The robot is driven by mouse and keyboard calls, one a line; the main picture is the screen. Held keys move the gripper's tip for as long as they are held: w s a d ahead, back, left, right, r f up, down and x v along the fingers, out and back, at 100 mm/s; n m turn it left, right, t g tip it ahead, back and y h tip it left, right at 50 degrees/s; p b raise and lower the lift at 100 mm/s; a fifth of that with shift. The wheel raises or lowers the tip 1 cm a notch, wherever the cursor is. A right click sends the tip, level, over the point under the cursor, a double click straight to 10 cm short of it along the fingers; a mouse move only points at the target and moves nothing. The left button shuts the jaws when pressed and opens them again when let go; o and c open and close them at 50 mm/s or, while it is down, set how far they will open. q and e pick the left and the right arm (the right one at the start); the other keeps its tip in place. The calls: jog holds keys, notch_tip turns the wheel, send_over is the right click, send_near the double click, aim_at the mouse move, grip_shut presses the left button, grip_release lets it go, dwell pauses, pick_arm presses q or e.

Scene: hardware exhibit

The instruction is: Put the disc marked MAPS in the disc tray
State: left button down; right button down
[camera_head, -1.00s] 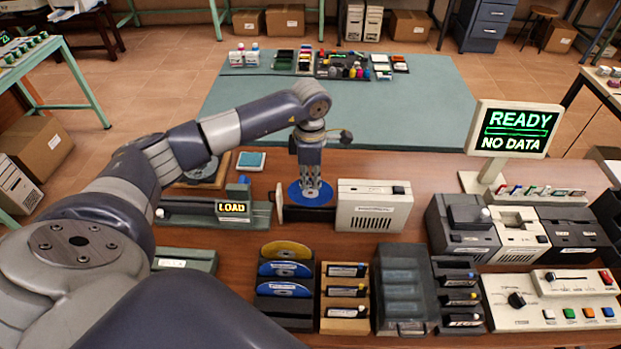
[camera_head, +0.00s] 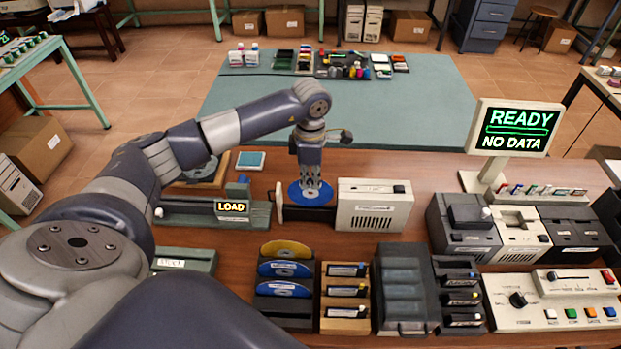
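A blue disc (camera_head: 296,194) lies flat in the dark disc tray (camera_head: 287,213), which sticks out from the left side of the beige drive (camera_head: 373,207). Its label is hidden under the gripper, so I cannot read whether it says MAPS. My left gripper (camera_head: 311,190) points straight down over the disc's middle, its tips at or just above it. I cannot tell whether the fingers touch the disc or how far apart they are. My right gripper is not in view. A rack (camera_head: 268,304) in front holds one gold disc (camera_head: 286,250) and two blue discs (camera_head: 284,270).
A unit with a lit LOAD sign (camera_head: 232,207) stands left of the tray. Cartridge racks (camera_head: 346,297), a grey box (camera_head: 402,290) and a control panel (camera_head: 551,303) fill the front. A screen (camera_head: 516,129) reads READY, NO DATA. The green mat (camera_head: 420,110) behind is mostly clear.

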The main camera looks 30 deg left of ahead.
pick_arm(q)
jog(key=shift+f, duration=0.1)
jog(key=shift+f+b, duration=2.2)
jog(key=shift+f, duration=0.25)
jog(key=c, duration=1.7)
grip_release()
jog(key=shift+r+p, duration=2.4)
jog(key=shift+r, duration=1.65)
